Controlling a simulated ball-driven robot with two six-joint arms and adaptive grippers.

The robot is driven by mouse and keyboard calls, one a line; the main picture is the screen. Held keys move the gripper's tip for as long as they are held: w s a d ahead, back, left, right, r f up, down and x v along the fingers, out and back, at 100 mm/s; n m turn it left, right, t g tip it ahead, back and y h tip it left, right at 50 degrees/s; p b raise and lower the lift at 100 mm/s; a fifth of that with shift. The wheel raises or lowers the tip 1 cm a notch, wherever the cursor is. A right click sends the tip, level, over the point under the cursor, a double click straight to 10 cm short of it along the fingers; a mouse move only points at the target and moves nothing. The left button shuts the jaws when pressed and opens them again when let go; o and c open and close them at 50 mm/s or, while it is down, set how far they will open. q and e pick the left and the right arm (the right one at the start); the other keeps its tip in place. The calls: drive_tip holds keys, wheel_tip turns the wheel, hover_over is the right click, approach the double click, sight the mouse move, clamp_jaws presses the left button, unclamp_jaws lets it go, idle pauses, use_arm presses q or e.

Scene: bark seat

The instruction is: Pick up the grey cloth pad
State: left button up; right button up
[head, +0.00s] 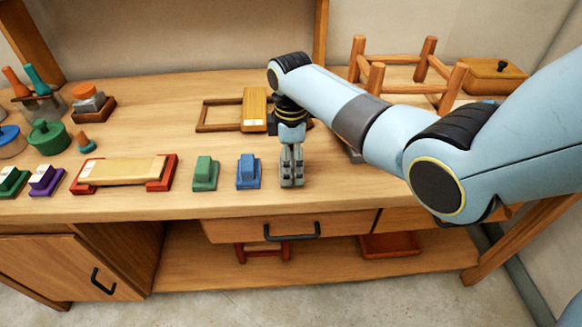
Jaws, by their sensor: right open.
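My right gripper (291,165) points straight down at the front of the bench top, just right of a blue pad (248,172). It is open. A small grey shape, which looks like the grey cloth pad (291,183), sits at its fingertips, in line with the blue pad and a green pad (205,174). The fingers cover most of it and blend with it in colour, so I cannot tell whether they touch it. My left gripper is not in view.
A red-ended tray with a wooden block (124,172) lies left of the pads. A wooden frame with a yellow-brown block (254,110) lies behind the gripper. A peg-legged wooden rack (375,75) and a lidded box (493,76) stand at the back right. Jars and more pads fill the left.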

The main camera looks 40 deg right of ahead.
drive_tip(key=shift+c, duration=0.3)
drive_tip(key=c, duration=1.2)
drive_tip(key=shift+r, duration=0.15)
drive_tip(key=shift+c, duration=0.2)
drive_tip(key=shift+r, duration=0.3)
drive_tip(key=r, duration=0.2)
drive_tip(key=s+r, duration=0.1)
drive_tip(key=r, duration=0.1)
drive_tip(key=shift+d, duration=0.25)
drive_tip(key=s+d+r, duration=0.4)
drive_tip(key=s+r, duration=0.2)
drive_tip(key=s, duration=0.3)
drive_tip(key=shift+s, duration=0.4)
drive_tip(key=shift+r, duration=0.1)
